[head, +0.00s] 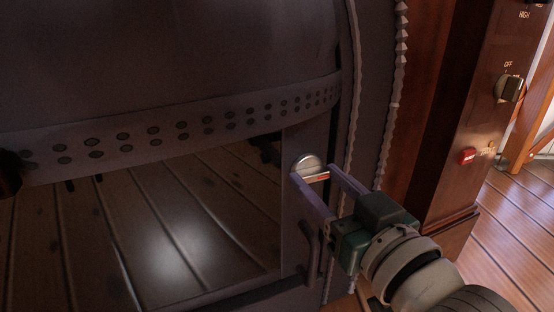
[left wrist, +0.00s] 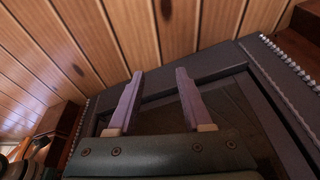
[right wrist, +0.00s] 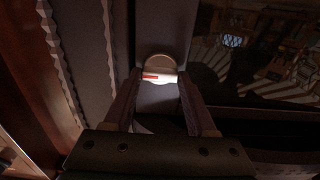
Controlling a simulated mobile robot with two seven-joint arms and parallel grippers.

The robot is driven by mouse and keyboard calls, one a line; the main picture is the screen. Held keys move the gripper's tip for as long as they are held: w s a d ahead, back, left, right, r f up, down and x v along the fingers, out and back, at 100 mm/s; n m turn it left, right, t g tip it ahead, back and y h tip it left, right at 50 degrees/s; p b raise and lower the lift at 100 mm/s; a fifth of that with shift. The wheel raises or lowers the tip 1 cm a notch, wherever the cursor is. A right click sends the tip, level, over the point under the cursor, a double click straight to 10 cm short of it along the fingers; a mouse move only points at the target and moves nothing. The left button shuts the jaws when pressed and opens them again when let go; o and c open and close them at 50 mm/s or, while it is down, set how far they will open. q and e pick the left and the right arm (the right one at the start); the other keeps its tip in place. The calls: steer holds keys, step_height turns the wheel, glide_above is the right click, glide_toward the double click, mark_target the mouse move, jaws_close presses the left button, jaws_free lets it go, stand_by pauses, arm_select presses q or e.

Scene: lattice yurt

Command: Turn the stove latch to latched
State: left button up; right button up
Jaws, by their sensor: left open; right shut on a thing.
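The stove latch (head: 308,162) is a round pale metal knob on the dark door frame, right of the door window. It has a bar with a red mark, lying roughly crosswise. It also shows in the right wrist view (right wrist: 159,63), with the bar level in that picture. My right gripper (head: 314,180) is shut on the latch bar, one finger at each end of it. My left gripper (left wrist: 160,73) is open and empty in the left wrist view, near the dark stove front and planks; it is out of the head view.
The dark door window (head: 190,215) reflects the floor planks. A vertical door handle (head: 313,250) stands just below the latch, close to my right gripper. A wooden panel at right carries a knob (head: 508,88) and a red switch (head: 467,156).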

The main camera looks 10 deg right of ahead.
steer(key=shift+n+p, duration=0.5)
steer(key=shift+n, duration=0.2)
steer(key=shift+n+p, duration=0.55)
steer(key=shift+n, duration=0.65)
steer(key=n+p, duration=0.1)
steer(key=n, duration=0.3)
steer(key=shift+n, duration=0.3)
steer(key=n, duration=0.4)
steer(key=shift+f+n, duration=0.15)
steer(key=shift+n, duration=0.15)
steer(key=n, duration=0.4)
steer(key=shift+n, duration=0.4)
steer(key=o, duration=1.4)
